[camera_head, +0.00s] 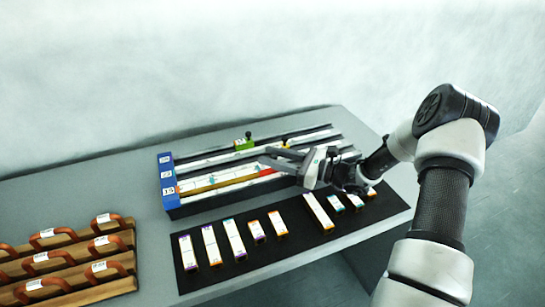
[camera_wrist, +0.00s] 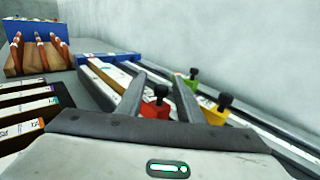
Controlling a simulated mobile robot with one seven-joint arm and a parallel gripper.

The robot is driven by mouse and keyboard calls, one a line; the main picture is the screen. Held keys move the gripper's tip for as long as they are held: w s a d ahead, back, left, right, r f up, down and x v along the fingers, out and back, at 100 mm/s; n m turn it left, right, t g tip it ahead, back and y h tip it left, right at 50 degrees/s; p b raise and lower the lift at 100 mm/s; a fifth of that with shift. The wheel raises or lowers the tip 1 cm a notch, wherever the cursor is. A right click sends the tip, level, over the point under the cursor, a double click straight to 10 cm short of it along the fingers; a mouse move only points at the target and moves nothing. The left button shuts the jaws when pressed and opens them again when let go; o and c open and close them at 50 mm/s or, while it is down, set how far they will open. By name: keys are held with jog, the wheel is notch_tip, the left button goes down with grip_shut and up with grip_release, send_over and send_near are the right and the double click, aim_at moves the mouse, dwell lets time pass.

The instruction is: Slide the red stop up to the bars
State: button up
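The red stop (camera_wrist: 155,110) with a black knob sits in the near channel of the track fixture (camera_head: 330,128). In the head view the red stop (camera_head: 266,172) shows only as a small patch beside my gripper. Light bars with white labels (camera_head: 215,182) lie in that channel, between the blue end block (camera_head: 168,182) and the stop. I cannot tell whether the stop touches them. My gripper (camera_wrist: 160,80) is open, with one finger on each side of the red stop and visible gaps to its knob. In the head view my gripper (camera_head: 285,160) hides part of the channel.
A green stop (camera_head: 243,144) and a yellow stop (camera_head: 285,141) sit in the other channels. Several loose bars lie on a black mat (camera_head: 292,258) in front of the fixture. A wooden rack with copper handles (camera_head: 75,255) stands at the left. A wall rises behind the table.

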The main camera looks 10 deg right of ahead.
jog(key=v, duration=1.7)
jog(key=shift+d+p, duration=0.2)
jog(key=shift+p, duration=0.2)
jog(key=shift+s, duration=0.1)
